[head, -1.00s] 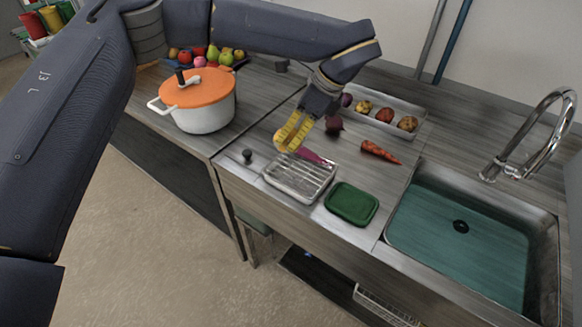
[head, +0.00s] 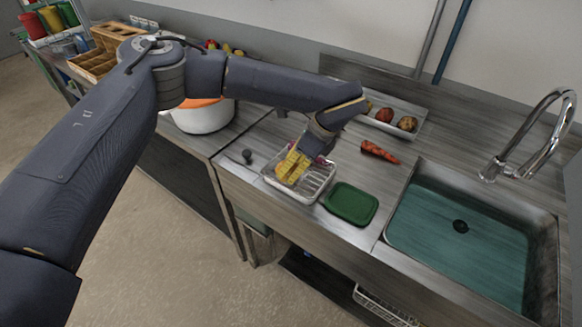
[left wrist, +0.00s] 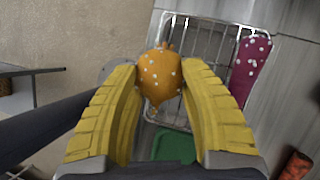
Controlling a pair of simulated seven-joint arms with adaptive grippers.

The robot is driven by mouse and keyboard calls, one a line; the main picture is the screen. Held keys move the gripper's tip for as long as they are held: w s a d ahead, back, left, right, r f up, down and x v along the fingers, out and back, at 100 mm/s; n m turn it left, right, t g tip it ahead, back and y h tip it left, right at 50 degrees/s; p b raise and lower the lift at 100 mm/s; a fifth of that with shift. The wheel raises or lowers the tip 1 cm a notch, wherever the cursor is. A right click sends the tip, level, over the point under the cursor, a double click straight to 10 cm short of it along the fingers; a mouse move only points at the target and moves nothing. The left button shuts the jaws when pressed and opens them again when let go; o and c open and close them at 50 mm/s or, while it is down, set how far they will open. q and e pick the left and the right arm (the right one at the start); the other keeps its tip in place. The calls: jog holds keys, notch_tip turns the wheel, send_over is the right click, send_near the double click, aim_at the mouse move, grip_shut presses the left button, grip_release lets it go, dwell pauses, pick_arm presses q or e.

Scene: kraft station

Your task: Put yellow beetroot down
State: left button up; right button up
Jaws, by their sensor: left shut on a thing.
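My left gripper (head: 292,164) is shut on the yellow beetroot, over the left part of a tray with a wire rack (head: 318,181). In the left wrist view the orange-yellow beetroot (left wrist: 160,75), with white dots, sits between the two yellow fingers (left wrist: 160,100). The wire rack (left wrist: 205,45) shows behind it; I cannot tell whether the beetroot touches it. In the head view the fingers mostly hide the beetroot. My right gripper is not in view.
A magenta vegetable with white dots (left wrist: 250,68) lies on the rack's right side. A green lid-like block (head: 350,203) lies right of the rack. A carrot (head: 378,152), a produce tray (head: 424,112), a pot (head: 203,118) and a sink (head: 460,262) are around.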

pick_arm(q)
jog(key=shift+f, duration=0.3)
jog(key=o, duration=1.2)
jog(key=shift+c, duration=0.2)
jog(key=shift+r, duration=0.15)
jog(key=v, duration=1.2)
jog(key=shift+d, duration=0.1)
